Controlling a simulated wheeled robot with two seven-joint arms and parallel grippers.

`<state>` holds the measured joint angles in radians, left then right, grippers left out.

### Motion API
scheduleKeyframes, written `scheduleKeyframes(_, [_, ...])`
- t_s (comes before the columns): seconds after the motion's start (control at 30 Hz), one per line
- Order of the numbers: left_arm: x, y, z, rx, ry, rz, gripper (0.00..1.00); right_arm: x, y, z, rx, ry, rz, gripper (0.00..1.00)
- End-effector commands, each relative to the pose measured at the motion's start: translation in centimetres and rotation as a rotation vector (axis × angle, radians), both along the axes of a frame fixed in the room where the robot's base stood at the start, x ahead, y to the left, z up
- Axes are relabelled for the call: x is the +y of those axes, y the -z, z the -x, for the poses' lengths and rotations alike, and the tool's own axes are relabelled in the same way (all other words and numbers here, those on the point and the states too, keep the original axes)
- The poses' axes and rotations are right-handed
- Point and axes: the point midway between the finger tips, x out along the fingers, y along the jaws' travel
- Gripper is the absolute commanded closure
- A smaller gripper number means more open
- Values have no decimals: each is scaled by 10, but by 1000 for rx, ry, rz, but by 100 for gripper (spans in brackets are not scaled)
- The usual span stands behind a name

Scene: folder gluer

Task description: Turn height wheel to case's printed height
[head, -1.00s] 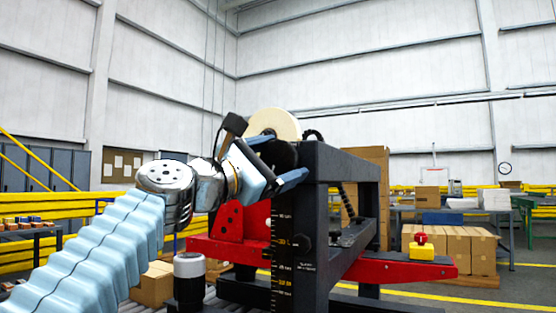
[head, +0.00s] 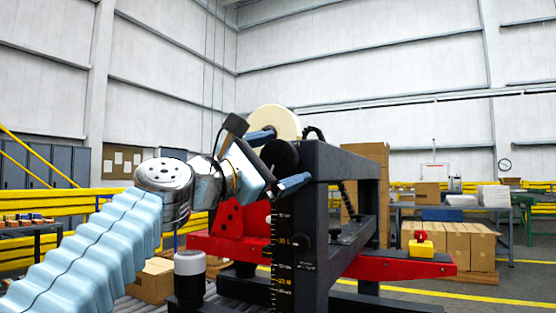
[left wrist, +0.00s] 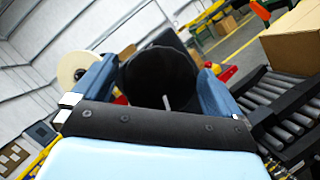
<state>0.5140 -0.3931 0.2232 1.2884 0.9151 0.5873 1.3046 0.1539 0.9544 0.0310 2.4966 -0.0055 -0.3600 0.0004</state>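The height wheel (head: 281,157) is a black round knob at the upper end of the machine's dark frame. In the left wrist view the wheel (left wrist: 160,78) lies between my two blue fingers and has a small pale mark on it. My left gripper (head: 279,160) is open around the wheel, one finger above and one below in the head view. A slim gap seems to show beside the left finger in the wrist view; contact is unclear. A height scale (head: 282,262) with yellowish marks runs down the black post. No printed height on a case is readable. My right gripper is out of view.
The dark machine frame (head: 343,162) and a red beam (head: 400,269) stand right of the gripper. A cream roll (head: 276,121) is behind the wheel. A black-and-white cylinder (head: 189,278) stands below my arm, with a cardboard box (head: 152,283) beside it.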

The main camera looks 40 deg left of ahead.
Motion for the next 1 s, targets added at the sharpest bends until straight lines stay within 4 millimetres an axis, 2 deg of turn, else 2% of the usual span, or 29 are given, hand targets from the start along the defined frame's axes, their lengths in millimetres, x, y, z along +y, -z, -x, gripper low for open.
scheduleKeyframes(0.17, [0,2,6,-1,-1,-1,0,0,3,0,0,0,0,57])
scheduleKeyframes(0.27, [1,7,20,-2,0,-2,0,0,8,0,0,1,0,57])
scheduleKeyframes(0.5, [7,22,77,-4,0,0,0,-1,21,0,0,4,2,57])
scheduleKeyframes(0.7, [11,32,115,-3,-1,0,0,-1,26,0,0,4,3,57])
scheduleKeyframes(0.83, [12,35,128,-1,0,0,0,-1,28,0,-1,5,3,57])
scheduleKeyframes(1.0, [13,36,133,0,0,1,0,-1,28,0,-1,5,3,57])
